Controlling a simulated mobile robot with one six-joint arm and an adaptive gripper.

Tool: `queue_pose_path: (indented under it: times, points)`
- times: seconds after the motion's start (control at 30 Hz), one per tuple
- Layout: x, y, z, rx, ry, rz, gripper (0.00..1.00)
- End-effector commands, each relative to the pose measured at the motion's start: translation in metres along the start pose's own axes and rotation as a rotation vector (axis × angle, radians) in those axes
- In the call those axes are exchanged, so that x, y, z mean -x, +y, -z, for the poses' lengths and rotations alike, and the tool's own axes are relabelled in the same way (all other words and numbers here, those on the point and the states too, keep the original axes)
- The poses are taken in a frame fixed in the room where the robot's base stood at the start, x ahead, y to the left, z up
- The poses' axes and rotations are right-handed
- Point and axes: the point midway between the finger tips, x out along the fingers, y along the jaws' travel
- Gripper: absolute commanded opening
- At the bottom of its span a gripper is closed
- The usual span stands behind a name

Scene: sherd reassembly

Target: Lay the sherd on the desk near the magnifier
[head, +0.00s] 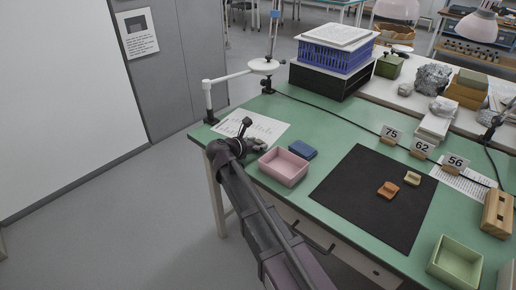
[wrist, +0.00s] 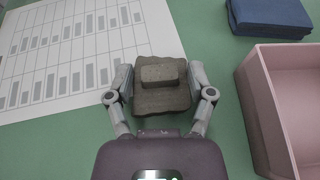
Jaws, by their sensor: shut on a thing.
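My gripper (wrist: 160,84) is shut on a grey-brown sherd (wrist: 162,103), with one finger on each side of it. The sherd is a rough squarish slab with a raised block on top. In the head view my gripper (head: 260,144) is at the left end of the green desk (head: 300,118), beside the printed sheet; my gripper mostly hides the sherd there. I cannot tell whether the sherd touches the desk. The magnifier (head: 264,65), a white disc on a jointed white arm, stands at the desk's back left corner, beyond my gripper.
A pink tray (head: 284,167) and a blue folded cloth (head: 303,150) lie right of my gripper. The printed sheet (head: 262,124) lies left of the sherd. A black mat (head: 350,205) bears two small sherds. A green tray (head: 455,262) stands at the right.

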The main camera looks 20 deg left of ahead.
Motion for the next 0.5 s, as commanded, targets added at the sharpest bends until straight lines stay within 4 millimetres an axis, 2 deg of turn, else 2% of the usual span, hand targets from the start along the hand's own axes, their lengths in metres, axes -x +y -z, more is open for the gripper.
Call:
queue_pose_path:
  times: [0.5]
  points:
    - [-0.0018, 0.0002, 0.0052, 0.0, 0.0, 0.0, 0.22]
